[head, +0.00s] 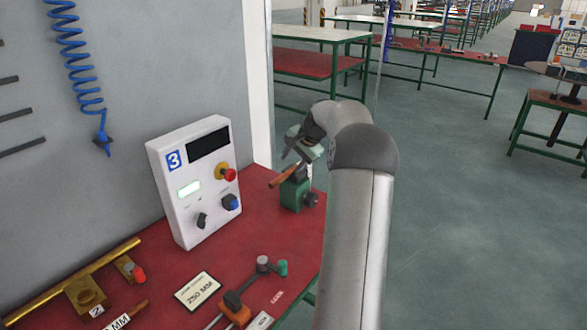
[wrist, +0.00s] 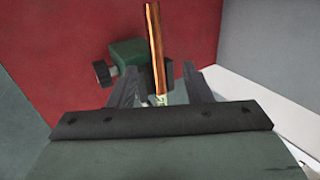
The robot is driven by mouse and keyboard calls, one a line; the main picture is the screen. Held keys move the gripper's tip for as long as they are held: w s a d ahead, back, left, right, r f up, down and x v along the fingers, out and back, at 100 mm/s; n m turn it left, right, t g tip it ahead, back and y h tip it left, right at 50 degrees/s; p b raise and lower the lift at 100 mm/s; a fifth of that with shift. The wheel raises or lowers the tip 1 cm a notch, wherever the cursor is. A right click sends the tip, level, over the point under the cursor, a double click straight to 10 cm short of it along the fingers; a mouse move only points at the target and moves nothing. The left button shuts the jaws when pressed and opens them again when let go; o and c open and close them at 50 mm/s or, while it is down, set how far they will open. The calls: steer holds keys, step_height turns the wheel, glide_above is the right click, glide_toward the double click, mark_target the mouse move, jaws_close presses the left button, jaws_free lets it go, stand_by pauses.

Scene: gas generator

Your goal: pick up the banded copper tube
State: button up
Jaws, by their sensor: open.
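A copper tube (head: 284,176) shows beside a green block with a dark knob (head: 291,194) at the right end of the red table. In the wrist view the tube (wrist: 155,45) runs down the middle, with a pale mark near its lower end and a dark holder behind it beside the green block (wrist: 127,58). My gripper (head: 298,152) is just above the tube; in the wrist view its two fingers (wrist: 158,84) are apart, one on each side of the tube. I cannot tell whether they touch it.
A white control box (head: 195,180) with a red button stands left of the green block. A brass rail (head: 75,280), a small copper-coloured piece (head: 127,314), a 250 MM label (head: 198,290) and a burner-like tool (head: 237,305) lie nearer. A blue coiled hose (head: 75,55) hangs at the wall.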

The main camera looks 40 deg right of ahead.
mark_target(284, 176)
steer(key=x, duration=0.2)
steer(key=p+x, duration=0.1)
steer(key=x, duration=0.1)
steer(key=p+x, duration=0.1)
steer(key=x, duration=0.1)
steer(key=shift+s+a+f, duration=0.15)
steer(key=shift+a+f, duration=0.1)
steer(key=shift+f, duration=0.1)
steer(key=c, duration=0.9)
